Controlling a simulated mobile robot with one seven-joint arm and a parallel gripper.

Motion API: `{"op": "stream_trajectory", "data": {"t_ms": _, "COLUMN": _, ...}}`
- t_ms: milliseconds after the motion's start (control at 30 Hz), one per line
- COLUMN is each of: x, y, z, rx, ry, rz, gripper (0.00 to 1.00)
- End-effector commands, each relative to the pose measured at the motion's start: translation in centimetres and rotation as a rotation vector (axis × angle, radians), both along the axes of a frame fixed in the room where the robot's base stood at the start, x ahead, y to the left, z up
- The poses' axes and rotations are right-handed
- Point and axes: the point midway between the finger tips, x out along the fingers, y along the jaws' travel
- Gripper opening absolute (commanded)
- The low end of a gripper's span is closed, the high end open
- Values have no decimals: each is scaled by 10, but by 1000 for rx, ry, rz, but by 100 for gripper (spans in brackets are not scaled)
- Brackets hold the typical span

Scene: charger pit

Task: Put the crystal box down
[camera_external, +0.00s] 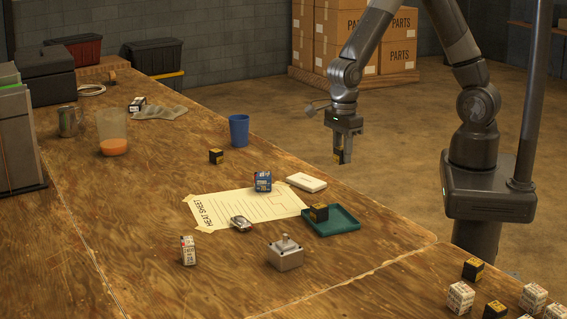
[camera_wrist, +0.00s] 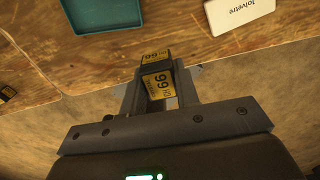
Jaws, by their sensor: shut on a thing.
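A small black crystal box with yellow labels (camera_wrist: 160,82) is between the fingers of my gripper (camera_wrist: 158,97) in the wrist view. In the external view my gripper (camera_external: 342,154) points down, shut on the same box (camera_external: 338,156), which is partly hidden by a finger. The held box is in the air, around the table's far edge and apart from the tabletop. A teal tray (camera_external: 346,228) lies on the table, with another black-and-yellow box (camera_external: 318,212) at its left side. The tray also shows in the wrist view (camera_wrist: 100,16).
A white box (camera_external: 306,182) lies near the tray. A paper sheet (camera_external: 225,207), a blue-and-red box (camera_external: 263,182), a blue cup (camera_external: 239,130) and a metal switch box (camera_external: 285,254) are around it. Several small boxes stand at the bottom right. Bare wood shows right of the tray.

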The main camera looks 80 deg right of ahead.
Motion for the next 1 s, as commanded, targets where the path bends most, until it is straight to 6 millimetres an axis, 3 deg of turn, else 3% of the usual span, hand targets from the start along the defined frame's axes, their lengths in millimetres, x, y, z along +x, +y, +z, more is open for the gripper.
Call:
{"op": "stream_trajectory", "data": {"t_ms": 100, "x": -8, "y": 5, "z": -2, "rx": -4, "ry": -1, "rz": 38, "gripper": 7}}
{"op": "stream_trajectory", "data": {"t_ms": 467, "x": -10, "y": 27, "z": -14, "rx": -4, "ry": -2, "rz": 43, "gripper": 7}}
{"op": "stream_trajectory", "data": {"t_ms": 1000, "x": -17, "y": 99, "z": -58, "rx": -4, "ry": 0, "rz": 41, "gripper": 7}}
